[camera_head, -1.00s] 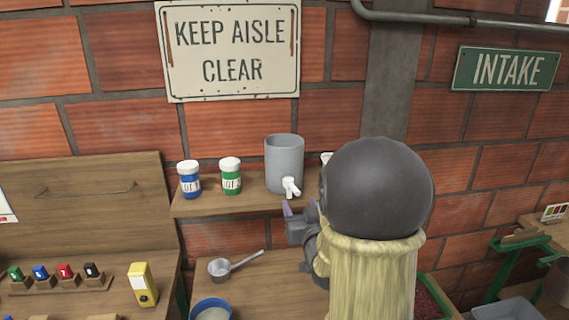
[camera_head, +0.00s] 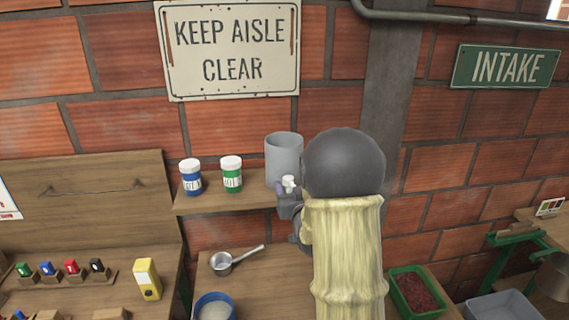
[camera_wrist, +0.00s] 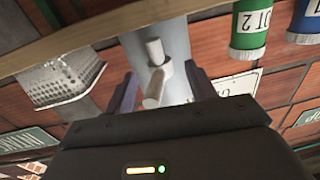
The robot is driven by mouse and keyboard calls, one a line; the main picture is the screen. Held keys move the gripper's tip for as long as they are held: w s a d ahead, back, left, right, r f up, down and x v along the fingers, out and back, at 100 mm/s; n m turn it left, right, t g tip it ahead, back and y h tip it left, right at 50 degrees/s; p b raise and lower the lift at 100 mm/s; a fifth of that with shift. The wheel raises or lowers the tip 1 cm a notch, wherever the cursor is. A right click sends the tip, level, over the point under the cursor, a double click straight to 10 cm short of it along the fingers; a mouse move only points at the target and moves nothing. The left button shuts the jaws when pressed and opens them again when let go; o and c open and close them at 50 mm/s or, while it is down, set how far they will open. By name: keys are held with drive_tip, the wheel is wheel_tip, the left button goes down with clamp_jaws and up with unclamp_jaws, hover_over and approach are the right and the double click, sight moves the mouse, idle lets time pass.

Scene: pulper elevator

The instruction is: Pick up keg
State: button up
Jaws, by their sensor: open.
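The keg is a grey open-topped cylinder (camera_head: 283,155) with a white tap (camera_head: 289,182) low on its front. It stands on the wooden wall shelf, its right part hidden behind my arm. In the wrist view, which is turned upside down, the grey keg (camera_wrist: 172,45) and its white tap (camera_wrist: 155,72) show straight ahead. My gripper (camera_wrist: 160,90) is open, with one finger on each side of the tap. I cannot tell whether a finger touches it. In the head view my gripper (camera_head: 287,200) is at the keg's front, partly hidden by my arm.
A perforated metal container (camera_wrist: 65,78) is on the keg's other side. Below are a saucepan (camera_head: 222,263), a blue bowl (camera_head: 213,308) and a green crate (camera_head: 392,283).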

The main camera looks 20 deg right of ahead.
drive_tip(key=shift+w+d, duration=0.15)
drive_tip(key=shift+w, duration=0.55)
clamp_jaws()
drive_tip(key=shift+r, duration=0.1)
wheel_tip(320, 180, up, 10)
drive_tip(key=shift+f+b, duration=0.1)
drive_tip(key=shift+b, duration=0.7)
